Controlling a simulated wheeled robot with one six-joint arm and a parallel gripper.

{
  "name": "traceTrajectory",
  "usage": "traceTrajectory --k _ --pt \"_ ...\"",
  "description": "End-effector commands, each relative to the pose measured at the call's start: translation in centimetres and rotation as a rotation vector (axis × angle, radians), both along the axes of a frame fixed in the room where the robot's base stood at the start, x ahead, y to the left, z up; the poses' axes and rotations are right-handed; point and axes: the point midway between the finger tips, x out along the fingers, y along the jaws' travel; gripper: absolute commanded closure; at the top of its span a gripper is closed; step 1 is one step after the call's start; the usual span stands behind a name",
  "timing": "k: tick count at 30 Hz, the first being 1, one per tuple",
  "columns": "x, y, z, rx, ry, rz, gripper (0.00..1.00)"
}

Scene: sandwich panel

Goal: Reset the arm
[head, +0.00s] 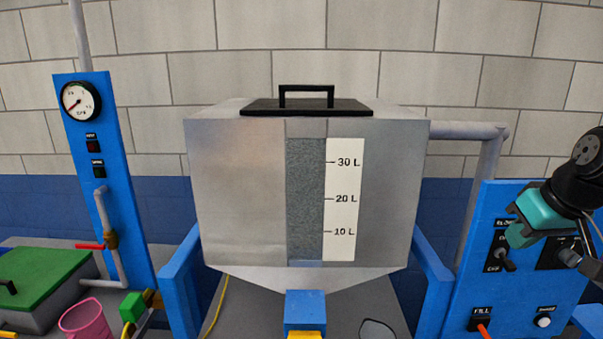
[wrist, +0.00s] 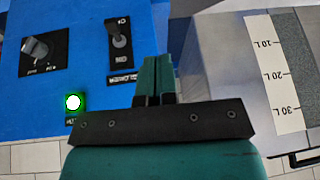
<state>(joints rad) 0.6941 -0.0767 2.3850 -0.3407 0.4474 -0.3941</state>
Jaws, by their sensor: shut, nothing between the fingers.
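My gripper (head: 520,235) is at the right of the head view, in front of the right-hand blue panel (head: 464,282). It has a teal body and hides part of the panel. In the wrist view my gripper (wrist: 158,62) has its two teal fingers shut together with nothing between them. I cannot tell the exact gap between the fingertips and the panel.
A metal hopper (head: 235,195) with a black-handled lid (head: 305,106) and litre scale (head: 344,200) stands in the middle. A left blue panel (head: 110,180) carries a gauge (head: 80,101). A green-lidded box (head: 45,278) and pink bucket (head: 86,321) are at lower left.

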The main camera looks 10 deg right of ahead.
Motion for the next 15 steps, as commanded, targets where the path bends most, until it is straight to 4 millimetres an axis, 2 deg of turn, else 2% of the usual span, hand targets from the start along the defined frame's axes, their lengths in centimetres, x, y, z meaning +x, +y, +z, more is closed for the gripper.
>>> traceTrajectory --k 1,4,6,9,12,15 --pt "0.5 3.7 -1.2 0.024 0.011 0.083 1.00" --pt "0.0 10.9 -2.6 0.079 0.056 0.238 1.00" --pt "-1.3 15.5 -3.5 0.110 0.094 0.343 1.00" --pt "-4.2 21.2 -4.8 0.143 0.159 0.488 1.00" --pt "-7.4 25.1 -5.7 0.158 0.219 0.608 1.00" --pt "-10.2 27.5 -6.4 0.162 0.268 0.695 1.00"
